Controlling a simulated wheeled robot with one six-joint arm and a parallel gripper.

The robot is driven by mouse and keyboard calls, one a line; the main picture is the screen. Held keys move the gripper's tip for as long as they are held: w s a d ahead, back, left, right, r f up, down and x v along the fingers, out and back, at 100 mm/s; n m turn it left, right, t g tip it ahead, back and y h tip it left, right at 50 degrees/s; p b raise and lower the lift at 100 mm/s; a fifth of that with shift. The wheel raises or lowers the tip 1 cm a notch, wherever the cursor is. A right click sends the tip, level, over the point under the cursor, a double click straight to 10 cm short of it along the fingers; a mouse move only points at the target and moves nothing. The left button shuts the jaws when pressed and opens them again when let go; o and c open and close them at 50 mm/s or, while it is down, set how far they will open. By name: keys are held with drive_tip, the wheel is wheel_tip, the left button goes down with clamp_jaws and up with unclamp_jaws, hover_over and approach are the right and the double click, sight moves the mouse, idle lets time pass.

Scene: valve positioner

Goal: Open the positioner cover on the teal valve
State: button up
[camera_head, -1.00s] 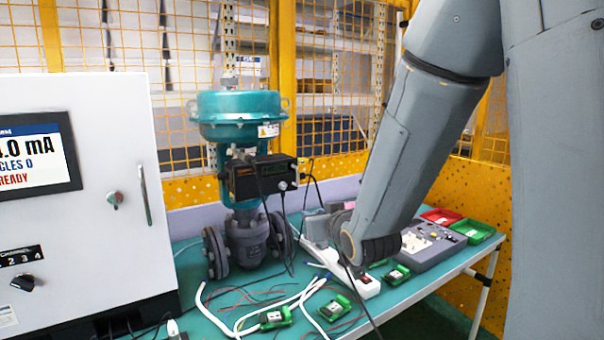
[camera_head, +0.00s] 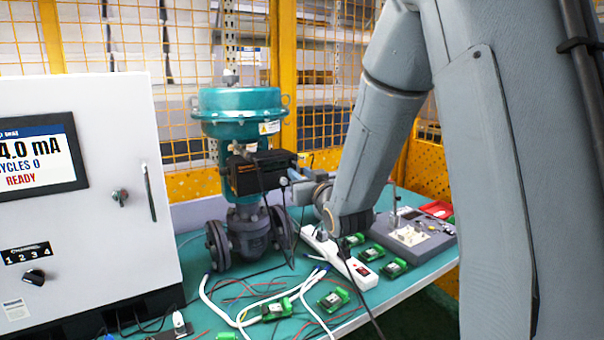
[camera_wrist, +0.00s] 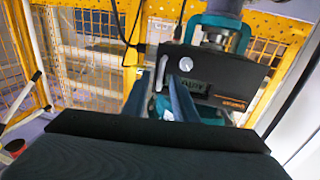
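The teal valve (camera_head: 240,103) stands upright on the table with a black positioner box (camera_head: 262,160) on its front. In the wrist view the positioner (camera_wrist: 215,75) lies just ahead, showing a small display, a round light knob and orange lettering. Its cover looks closed. My gripper (camera_head: 303,188) is at the right end of the positioner in the head view, with its tips partly hidden.
A white control cabinet (camera_head: 90,240) stands on the left. A white power strip (camera_head: 340,258), green circuit boards (camera_head: 333,300) and loose cables lie on the teal table. A grey device (camera_head: 415,236) and a red tray (camera_head: 436,209) are at the right. A yellow mesh fence is behind.

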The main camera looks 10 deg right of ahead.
clamp_jaws()
idle(1.5)
